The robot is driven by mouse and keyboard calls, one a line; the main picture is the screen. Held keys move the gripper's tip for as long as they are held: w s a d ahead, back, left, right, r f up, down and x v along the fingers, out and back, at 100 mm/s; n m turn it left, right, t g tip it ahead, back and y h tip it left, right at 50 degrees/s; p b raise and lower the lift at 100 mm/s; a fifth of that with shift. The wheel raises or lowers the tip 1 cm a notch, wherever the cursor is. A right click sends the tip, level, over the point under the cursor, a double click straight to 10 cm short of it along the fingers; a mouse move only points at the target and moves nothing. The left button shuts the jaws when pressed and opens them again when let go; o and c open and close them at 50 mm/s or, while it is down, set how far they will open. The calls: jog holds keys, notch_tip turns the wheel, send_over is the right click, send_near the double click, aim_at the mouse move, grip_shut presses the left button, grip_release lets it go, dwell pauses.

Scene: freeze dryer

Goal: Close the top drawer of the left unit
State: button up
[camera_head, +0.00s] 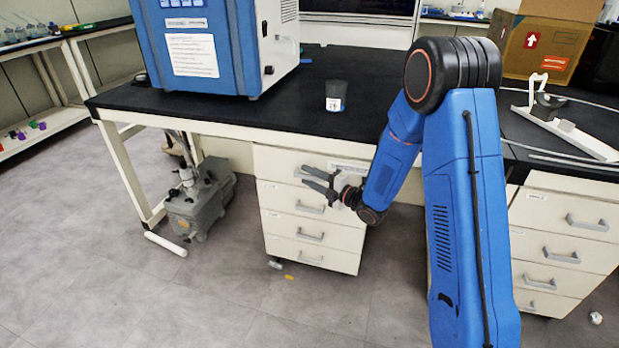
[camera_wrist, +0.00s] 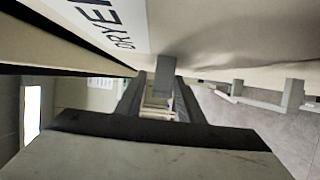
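The left unit (camera_head: 310,250) is a cream cabinet with a stack of drawers under the black bench. Its top drawer (camera_head: 275,162) has a grey handle (camera_head: 301,174), partly hidden by my gripper. I cannot tell how far this drawer stands out. My gripper (camera_head: 308,179) is in front of the top drawer at handle height, its two dark fingers parted. In the wrist view, a grey handle part (camera_wrist: 165,75) shows between the fingertips of my gripper (camera_wrist: 158,92), against a pale front with a lettered label (camera_wrist: 110,25). Contact is unclear.
The lower drawers look shut, with grey handles. A grey pump (camera_head: 200,205) stands on the floor to the left. A second drawer unit (camera_head: 565,235) is at the right. A blue and white machine (camera_head: 215,45) and a dark-lidded container (camera_head: 336,95) stand on the bench (camera_head: 190,104).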

jog(key=v, duration=1.7)
jog(key=shift+d, duration=0.15)
jog(key=shift+s, duration=0.15)
